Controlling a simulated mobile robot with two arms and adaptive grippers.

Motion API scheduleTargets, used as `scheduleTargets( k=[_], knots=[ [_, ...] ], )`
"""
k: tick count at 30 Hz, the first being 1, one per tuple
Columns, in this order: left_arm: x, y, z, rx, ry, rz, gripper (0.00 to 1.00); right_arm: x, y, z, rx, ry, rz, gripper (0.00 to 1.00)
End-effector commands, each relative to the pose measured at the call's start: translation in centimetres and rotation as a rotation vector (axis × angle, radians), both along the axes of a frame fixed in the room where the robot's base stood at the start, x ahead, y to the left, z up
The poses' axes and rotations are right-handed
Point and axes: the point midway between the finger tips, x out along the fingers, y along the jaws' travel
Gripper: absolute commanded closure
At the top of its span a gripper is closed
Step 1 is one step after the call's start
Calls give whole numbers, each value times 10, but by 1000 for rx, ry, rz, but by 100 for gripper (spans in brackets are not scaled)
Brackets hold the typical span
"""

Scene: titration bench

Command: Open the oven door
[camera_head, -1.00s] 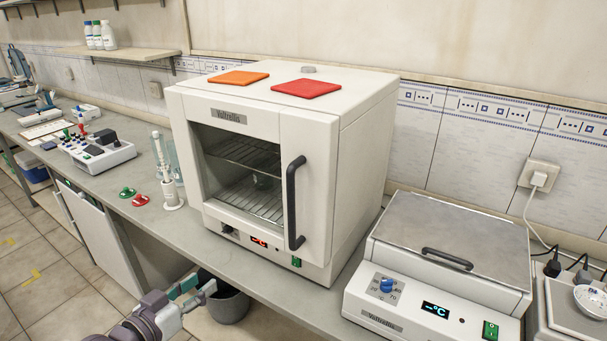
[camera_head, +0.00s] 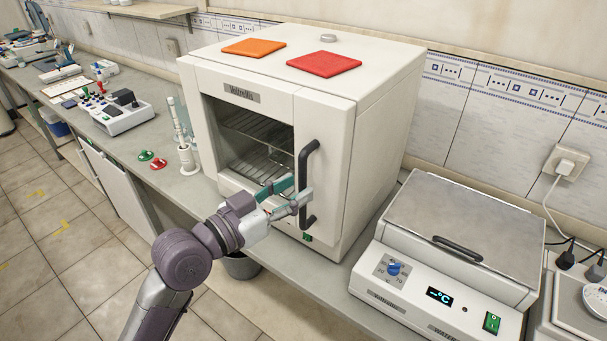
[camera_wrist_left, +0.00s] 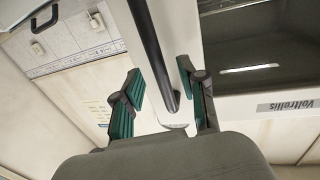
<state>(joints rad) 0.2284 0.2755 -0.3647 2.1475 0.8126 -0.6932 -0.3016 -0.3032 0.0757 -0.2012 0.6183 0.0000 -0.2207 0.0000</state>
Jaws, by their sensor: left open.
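The white oven (camera_head: 375,140) stands on the bench with its windowed door (camera_head: 328,150) shut. A dark vertical bar handle (camera_head: 303,165) is on the door's right side. My left gripper (camera_head: 294,192) is open at the lower part of the handle, in front of the door. In the left wrist view the handle (camera_wrist_left: 152,50) runs between the two green-padded fingers of my left gripper (camera_wrist_left: 160,95), with visible gaps to them. The oven window (camera_wrist_left: 260,50) also shows there. My right gripper is not in view.
A water bath (camera_head: 450,250) with a metal lid stands right of the oven. A burette stand (camera_head: 187,155) is close to the oven's left side. Orange (camera_head: 254,47) and red (camera_head: 324,64) pads lie on the oven top. A bin (camera_head: 240,267) stands below the bench.

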Motion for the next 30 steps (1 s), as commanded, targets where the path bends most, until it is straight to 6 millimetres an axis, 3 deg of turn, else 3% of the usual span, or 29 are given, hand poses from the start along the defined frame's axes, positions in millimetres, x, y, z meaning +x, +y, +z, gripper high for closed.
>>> scheduleTargets(
  k=[7, 17, 24, 30],
  knots=[
    [18, -20, 1, -2, -1, 0, 59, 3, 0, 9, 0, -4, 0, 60],
    [21, -22, 0, 0, -1, 1, 59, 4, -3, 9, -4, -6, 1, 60],
    [20, -22, 0, 0, 0, 1, 97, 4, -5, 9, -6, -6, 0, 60],
    [20, -22, 0, 0, 0, 1, 100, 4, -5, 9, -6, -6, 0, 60]
  ],
)
